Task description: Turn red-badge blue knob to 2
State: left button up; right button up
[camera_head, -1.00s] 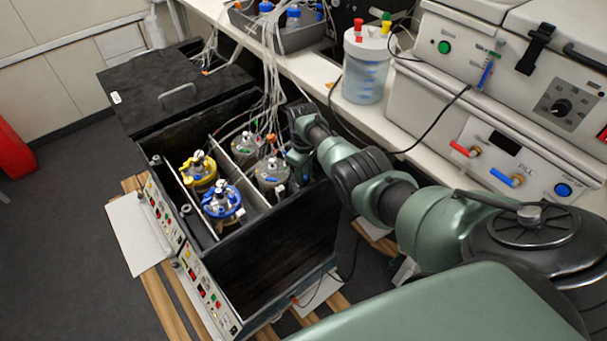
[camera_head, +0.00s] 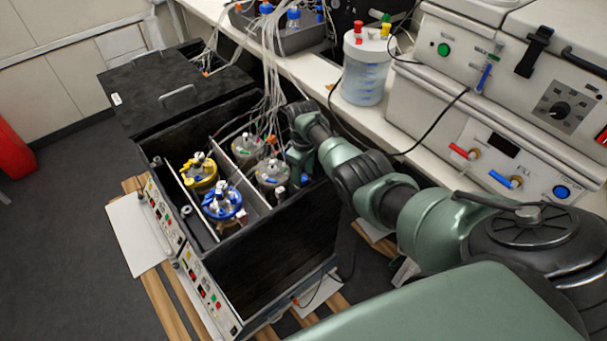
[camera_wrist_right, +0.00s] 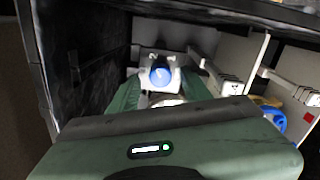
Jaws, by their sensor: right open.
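My right gripper (camera_head: 300,163) reaches down into the open black shaker box, beside the back vessels. In the right wrist view its green fingers (camera_wrist_right: 160,90) are open, one on each side of a blue knob (camera_wrist_right: 161,76). The knob is round with a small white mark and sits on a light bracket. I cannot tell whether the fingers touch it, and its setting is too small to read. A small red patch (camera_wrist_right: 306,122) shows on a light panel at the right; I cannot tell whether it is the badge. My left gripper is out of view.
The box holds a yellow-topped vessel (camera_head: 199,170), a blue-topped vessel (camera_head: 222,203) and two clear-topped ones (camera_head: 271,173). Tubes hang down into it from above. A dark box wall (camera_wrist_right: 88,55) stands close on the left in the wrist view.

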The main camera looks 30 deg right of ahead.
aim_at(304, 178)
notch_tip(304, 178, up, 6)
jog(key=shift+r+p, duration=0.2)
jog(key=shift+p, duration=0.2)
dwell(0.3)
